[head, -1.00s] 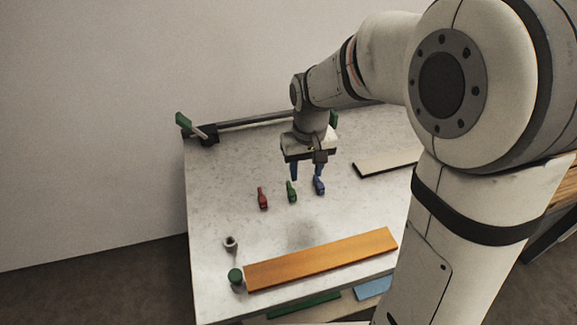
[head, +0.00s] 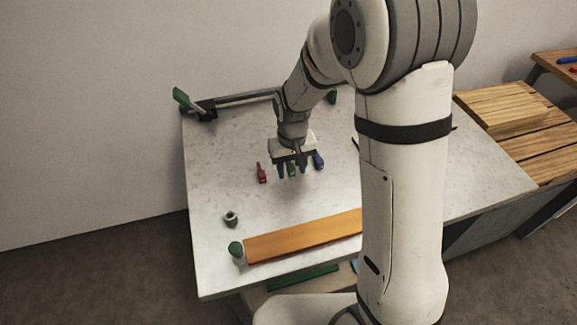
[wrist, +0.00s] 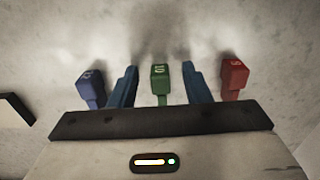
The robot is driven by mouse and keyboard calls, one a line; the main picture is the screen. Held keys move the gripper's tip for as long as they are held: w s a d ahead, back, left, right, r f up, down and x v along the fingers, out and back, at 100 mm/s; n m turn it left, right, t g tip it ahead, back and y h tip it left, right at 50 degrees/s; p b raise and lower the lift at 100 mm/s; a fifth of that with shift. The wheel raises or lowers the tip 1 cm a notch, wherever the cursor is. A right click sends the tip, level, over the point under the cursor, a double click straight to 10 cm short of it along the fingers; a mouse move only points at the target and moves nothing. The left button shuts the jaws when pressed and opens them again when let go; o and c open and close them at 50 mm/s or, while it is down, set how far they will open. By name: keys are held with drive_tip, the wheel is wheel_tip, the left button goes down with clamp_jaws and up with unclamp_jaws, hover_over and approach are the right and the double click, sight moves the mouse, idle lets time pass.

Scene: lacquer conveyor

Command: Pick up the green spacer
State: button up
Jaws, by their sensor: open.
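The green spacer (wrist: 160,78) lies on the pale stone-look table between the two blue fingers of my gripper (wrist: 160,86) in the wrist view. Its numbered block end shows, with a thinner part toward the gripper body. A gap shows on each side of it, and the fingers are open. In the head view the green spacer (head: 292,170) is partly hidden by my gripper (head: 292,172), which is low over the table. A red spacer (head: 261,172) and a blue spacer (head: 318,160) lie on either side, outside the fingers.
A wooden plank (head: 305,236) lies near the table's front edge, with a green-topped post (head: 236,249) at its left end. A small grey ring-like part (head: 231,218) stands behind it. A rail with a green handle (head: 183,97) runs along the back.

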clamp_jaws()
idle(0.4)
drive_tip(key=shift+r, duration=0.15)
